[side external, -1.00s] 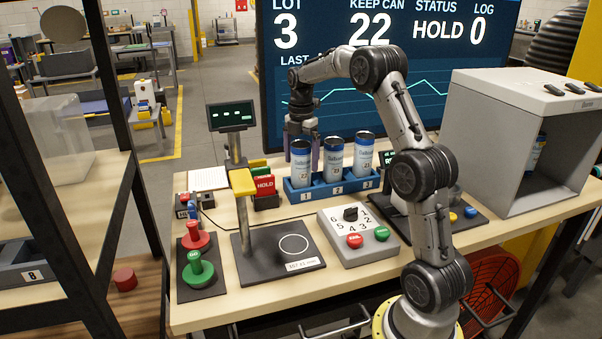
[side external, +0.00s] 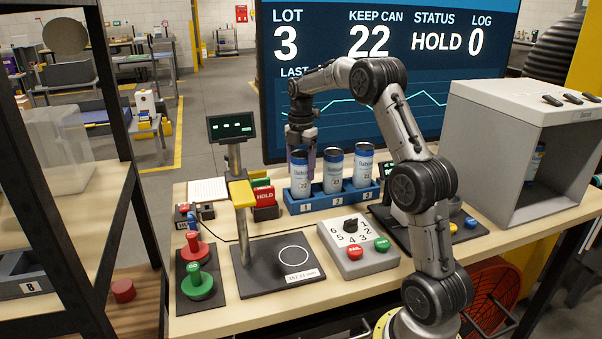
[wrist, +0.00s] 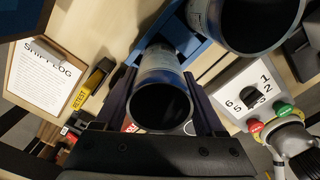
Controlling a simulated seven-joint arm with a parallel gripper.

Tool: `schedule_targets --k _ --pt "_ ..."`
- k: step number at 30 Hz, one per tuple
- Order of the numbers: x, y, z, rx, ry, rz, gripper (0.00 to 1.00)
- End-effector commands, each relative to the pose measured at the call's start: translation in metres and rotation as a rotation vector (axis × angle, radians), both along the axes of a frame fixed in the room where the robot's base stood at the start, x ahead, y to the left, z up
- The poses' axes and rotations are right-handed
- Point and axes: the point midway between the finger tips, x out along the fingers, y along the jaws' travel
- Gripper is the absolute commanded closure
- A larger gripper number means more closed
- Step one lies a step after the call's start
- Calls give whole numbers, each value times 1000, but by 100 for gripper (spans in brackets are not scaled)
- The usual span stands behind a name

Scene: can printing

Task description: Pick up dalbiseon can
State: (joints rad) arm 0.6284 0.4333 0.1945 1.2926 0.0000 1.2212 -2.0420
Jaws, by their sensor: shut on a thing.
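A blue-and-white can (side external: 299,179) stands upright in the slot marked 1 of the blue rack (side external: 319,203). My gripper (side external: 303,158) is over it from above and shut on it. In the wrist view my gripper (wrist: 163,105) has one finger on each side of this can (wrist: 163,65), whose dark top faces the camera. Two similar cans stand in slots 2 (side external: 332,172) and 3 (side external: 363,167). The neighbouring can (wrist: 235,40) is close by in the wrist view. The label names are too small to read surely.
A big screen (side external: 390,60) stands behind the rack. In front are a dial box (side external: 340,252) with red and green buttons and a black plate (side external: 275,270) with a white circle. A red HOLD block (side external: 264,196) is left of the rack. A grey open box (side external: 500,140) stands right.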

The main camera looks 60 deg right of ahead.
Motion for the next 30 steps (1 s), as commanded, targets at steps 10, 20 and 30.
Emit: schedule_targets --k 10,20,30 --pt "-10 7 44 -3 -5 0 80" --pt "-59 43 98 -1 -3 0 80" --pt "-104 76 122 0 -1 0 80"
